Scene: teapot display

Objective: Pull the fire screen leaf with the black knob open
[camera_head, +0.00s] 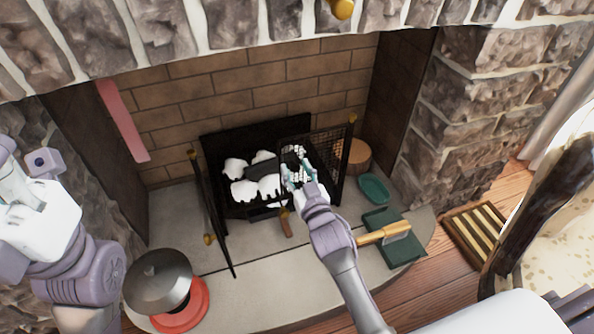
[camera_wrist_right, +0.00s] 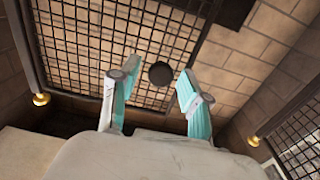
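The black knob (camera_wrist_right: 160,74) sits on a mesh fire screen leaf (camera_wrist_right: 105,50) in the right wrist view. This leaf appears to be the right-hand mesh leaf (camera_head: 327,152) in the head view, where the knob cannot be made out. My right gripper (camera_head: 297,168) is in front of that leaf. In the wrist view its teal-padded fingers (camera_wrist_right: 158,78) are apart, with the knob showing between the tips; contact cannot be told. My left gripper (camera_head: 20,190) is at the far left, away from the screen, its finger state unclear.
Another dark leaf (camera_head: 212,205) with brass ends stands left. White logs (camera_head: 258,178) lie in the grate behind. A pan-like metal lid (camera_head: 158,280) and red dish (camera_head: 183,312) are front left. A green bowl (camera_head: 374,188), brass-handled brush (camera_head: 385,234) and green dustpan (camera_head: 403,250) lie right.

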